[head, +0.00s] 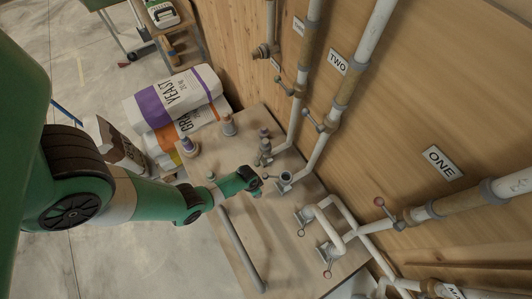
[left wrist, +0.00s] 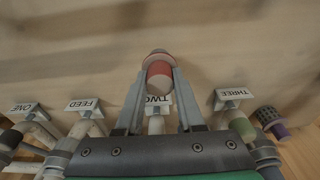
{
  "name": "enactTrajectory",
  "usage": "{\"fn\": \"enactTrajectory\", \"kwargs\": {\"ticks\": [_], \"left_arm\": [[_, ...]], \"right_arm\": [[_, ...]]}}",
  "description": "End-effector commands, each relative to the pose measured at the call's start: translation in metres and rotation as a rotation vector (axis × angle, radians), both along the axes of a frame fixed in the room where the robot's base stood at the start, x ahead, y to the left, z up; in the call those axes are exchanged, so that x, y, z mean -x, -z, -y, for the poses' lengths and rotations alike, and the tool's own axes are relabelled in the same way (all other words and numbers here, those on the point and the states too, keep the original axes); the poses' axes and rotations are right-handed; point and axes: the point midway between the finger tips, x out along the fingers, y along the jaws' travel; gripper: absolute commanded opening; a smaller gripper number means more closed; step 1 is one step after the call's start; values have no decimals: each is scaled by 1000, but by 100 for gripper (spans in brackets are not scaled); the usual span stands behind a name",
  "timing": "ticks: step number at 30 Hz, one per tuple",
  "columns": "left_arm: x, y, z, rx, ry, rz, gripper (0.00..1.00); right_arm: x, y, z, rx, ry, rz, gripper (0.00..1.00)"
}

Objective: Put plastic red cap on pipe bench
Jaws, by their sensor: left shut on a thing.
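My left gripper (head: 256,184) is over the middle of the wooden pipe bench (head: 225,165), close to an upright pipe end. In the left wrist view its fingers (left wrist: 158,90) are shut on the red cap (left wrist: 158,78), which has a red body and a greyish rim. The bench top fills the background there. The cap cannot be made out in the head view, where the gripper hides it. I cannot tell whether the cap touches the bench. My right gripper is not in view.
White pipes rise along the wooden wall, near a sign reading TWO (head: 338,62) and one reading ONE (head: 442,162). A loose pipe (head: 242,250) lies in front.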

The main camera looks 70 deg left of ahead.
Motion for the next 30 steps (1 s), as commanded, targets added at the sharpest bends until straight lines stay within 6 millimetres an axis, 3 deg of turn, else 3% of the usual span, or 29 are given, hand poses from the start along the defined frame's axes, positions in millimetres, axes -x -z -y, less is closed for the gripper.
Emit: {"fn": "enactTrajectory", "kwargs": {"ticks": [1,4,19,20,21,24,30], "left_arm": [[0,17,0,0,0,0,0],[0,29,0,0,0,1,0],[0,35,0,0,0,1,0],[0,33,0,0,0,1,43],[0,33,0,0,0,1,50],[0,33,0,0,0,1,67],[0,33,0,0,0,1,67]], "right_arm": [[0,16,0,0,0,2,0],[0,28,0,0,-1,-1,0],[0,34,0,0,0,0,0],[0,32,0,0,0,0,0],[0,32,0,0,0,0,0],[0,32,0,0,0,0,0],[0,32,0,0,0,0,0]]}}
